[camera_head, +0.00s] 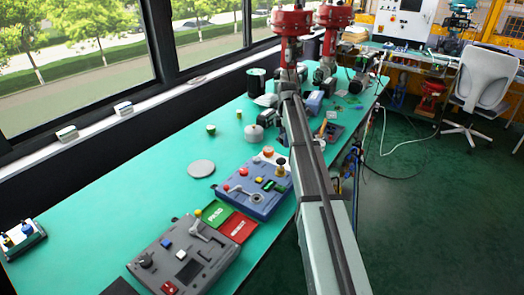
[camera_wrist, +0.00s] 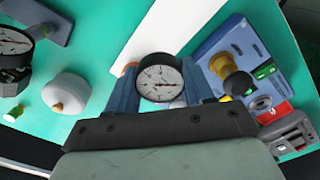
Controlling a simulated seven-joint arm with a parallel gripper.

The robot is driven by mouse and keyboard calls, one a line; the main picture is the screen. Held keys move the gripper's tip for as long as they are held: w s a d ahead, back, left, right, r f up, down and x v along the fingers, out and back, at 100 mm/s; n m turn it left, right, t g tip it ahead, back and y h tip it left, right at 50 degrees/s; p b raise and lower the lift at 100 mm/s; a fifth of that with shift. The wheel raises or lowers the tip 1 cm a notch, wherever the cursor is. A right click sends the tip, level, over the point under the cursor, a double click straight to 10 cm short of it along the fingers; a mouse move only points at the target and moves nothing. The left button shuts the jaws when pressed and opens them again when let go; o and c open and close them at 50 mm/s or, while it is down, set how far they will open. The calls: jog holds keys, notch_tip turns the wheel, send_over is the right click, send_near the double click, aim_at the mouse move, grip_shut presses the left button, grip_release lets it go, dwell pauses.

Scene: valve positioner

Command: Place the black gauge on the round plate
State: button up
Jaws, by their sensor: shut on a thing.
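A small gauge (camera_wrist: 160,78) with a black rim and a white dial sits between the two blue fingers of my gripper (camera_wrist: 162,84) in the wrist view. The fingers are shut on it, and its dial faces the camera. In the head view, a flat grey round plate (camera_head: 201,169) lies bare on the green bench, left of the blue control box. The plate does not show in the wrist view. In the head view my arm hides the gripper and the held gauge, so I cannot make them out there.
A white dome (camera_head: 254,133) stands on the bench right of the plate; it also shows in the wrist view (camera_wrist: 66,92). A blue control box (camera_head: 256,186) and a grey one (camera_head: 184,254) sit nearer. Another black-rimmed gauge (camera_wrist: 13,42) is at the wrist view's left edge. Bench left of the plate is clear.

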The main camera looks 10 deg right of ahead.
aim_at(201, 167)
jog(key=shift+a+r, duration=0.1)
jog(key=shift+r, duration=0.15)
jog(key=shift+a, duration=0.35)
jog(key=w+a+n, duration=0.2)
jog(key=a+n, duration=0.2)
jog(key=a, duration=3.1)
jog(key=shift+w+d+f+m, duration=0.15)
jog(key=shift+f+m, duration=0.3)
jog(key=shift+f, duration=1.15)
jog(key=shift+w+f+m, duration=0.1)
jog(key=shift+f+m, duration=0.3)
jog(key=shift+f, duration=1.15)
jog(key=shift+w+d+f+m, duration=0.15)
jog(key=shift+f+m, duration=0.3)
jog(key=shift+f, duration=1.15)
jog(key=o, duration=1.1)
jog(key=shift+f, duration=0.1)
notch_tip(201, 167, up, 12)
jog(key=shift+r, duration=0.15)
